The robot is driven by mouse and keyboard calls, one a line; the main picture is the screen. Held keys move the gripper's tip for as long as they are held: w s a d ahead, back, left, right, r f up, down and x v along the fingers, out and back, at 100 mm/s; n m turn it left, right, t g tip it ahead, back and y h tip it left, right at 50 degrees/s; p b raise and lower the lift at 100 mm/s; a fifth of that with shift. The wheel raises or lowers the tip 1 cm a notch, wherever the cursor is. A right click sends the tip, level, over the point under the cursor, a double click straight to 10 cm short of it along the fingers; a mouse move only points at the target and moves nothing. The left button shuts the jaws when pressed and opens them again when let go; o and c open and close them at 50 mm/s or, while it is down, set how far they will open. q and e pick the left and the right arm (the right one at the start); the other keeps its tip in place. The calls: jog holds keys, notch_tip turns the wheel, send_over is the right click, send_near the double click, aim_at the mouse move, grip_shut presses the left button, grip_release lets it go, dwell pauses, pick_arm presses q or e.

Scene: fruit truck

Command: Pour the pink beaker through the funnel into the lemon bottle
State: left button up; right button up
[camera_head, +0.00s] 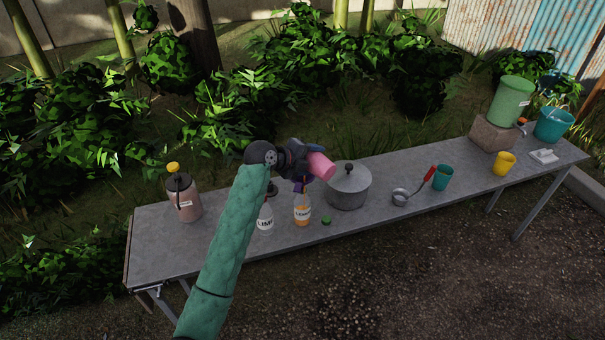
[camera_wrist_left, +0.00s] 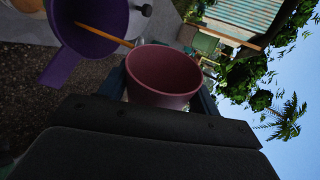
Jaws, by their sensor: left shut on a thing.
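My left gripper (camera_head: 308,164) is shut on the pink beaker (camera_head: 321,166), which is tilted on its side above the table. The beaker's open mouth also shows in the left wrist view (camera_wrist_left: 165,75). The purple funnel (camera_wrist_left: 88,25) is beside the beaker's rim there. A thin orange streak (camera_wrist_left: 104,34) runs from the rim to inside the funnel, like a stream of liquid. In the head view the lemon bottle (camera_head: 302,213) stands upright below the gripper, with orange colour in its neck. The funnel (camera_head: 300,185) above it is partly hidden by the gripper. My right gripper is out of view.
A lime bottle (camera_head: 265,222) stands left of the lemon bottle, a lidded pot (camera_head: 348,190) to its right. A small green thing (camera_head: 326,220) lies near the front edge.

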pick_arm(q)
jog(key=shift+w+d+f, duration=0.1)
jog(key=shift+d+f, duration=0.1)
jog(key=shift+w+f+m+y, duration=0.1)
jog(key=shift+f+m+y, duration=0.05)
jog(key=shift+m+y, duration=0.15)
jog(key=shift+d+f, duration=0.1)
jog(key=shift+f, duration=0.05)
jog(key=shift+s+t, duration=0.3)
jog(key=shift+s, duration=0.05)
jog(key=shift+s+d+m+y+p, duration=0.3)
jog(key=shift+s+d+m+y, duration=0.1)
jog(key=shift+m, duration=0.1)
jog(key=shift+w+f+t+b, duration=0.1)
jog(key=shift+f+t+b, duration=0.3)
jog(key=shift+b, duration=0.15)
jog(key=shift+m, duration=0.3)
jog(key=shift+r, duration=0.15)
